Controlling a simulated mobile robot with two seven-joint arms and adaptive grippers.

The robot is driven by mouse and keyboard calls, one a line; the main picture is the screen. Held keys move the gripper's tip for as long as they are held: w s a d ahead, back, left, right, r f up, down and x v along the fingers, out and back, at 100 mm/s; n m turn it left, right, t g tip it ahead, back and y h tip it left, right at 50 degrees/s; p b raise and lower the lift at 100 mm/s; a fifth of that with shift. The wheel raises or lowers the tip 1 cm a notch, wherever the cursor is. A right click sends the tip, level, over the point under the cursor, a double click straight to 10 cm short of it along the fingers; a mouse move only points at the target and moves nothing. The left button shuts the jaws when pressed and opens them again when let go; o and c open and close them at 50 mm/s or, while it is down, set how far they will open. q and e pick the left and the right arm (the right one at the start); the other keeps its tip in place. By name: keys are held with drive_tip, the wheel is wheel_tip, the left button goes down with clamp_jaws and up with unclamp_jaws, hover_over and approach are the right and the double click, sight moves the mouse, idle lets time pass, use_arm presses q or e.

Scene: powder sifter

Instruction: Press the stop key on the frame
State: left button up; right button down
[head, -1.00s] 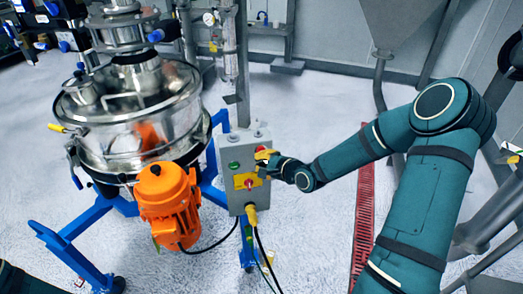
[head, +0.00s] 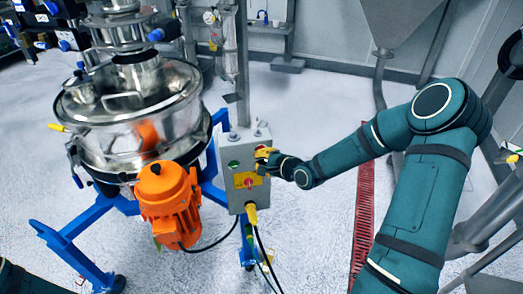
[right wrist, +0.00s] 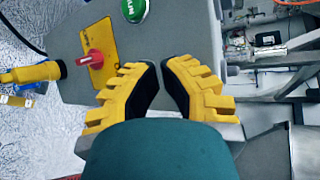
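The control box (head: 238,203) is grey and fixed to the frame beside the sifter. In the head view, the red stop key (head: 262,148) shows only in part at the box's upper right, behind my right gripper (head: 262,155). In the right wrist view, the yellow fingers (right wrist: 162,64) lean together with their tips nearly meeting and nothing between them. They are over the box face, and the key is hidden there. I cannot tell whether they touch it. My left gripper is out of view.
The green key (head: 233,165) is left of the fingers; a red knob on a yellow plate (head: 247,180) sits below. An orange motor (head: 167,203), blue frame legs (head: 75,262) and a hanging cable stand close by. Floor is open toward the red drain grate (head: 364,215).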

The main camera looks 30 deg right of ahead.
drive_tip(key=shift+w, duration=0.15)
idle(0.4)
drive_tip(key=shift+s+a+p, duration=0.2)
drive_tip(key=shift+s+p, duration=0.15)
drive_tip(key=shift+s, duration=0.5)
drive_tip(key=s, duration=0.1)
drive_tip(key=s+a, duration=0.1)
drive_tip(key=s, duration=0.1)
drive_tip(key=s+p, duration=0.1)
drive_tip(key=shift+s+a, duration=0.25)
drive_tip(key=shift+s, duration=0.15)
idle(0.5)
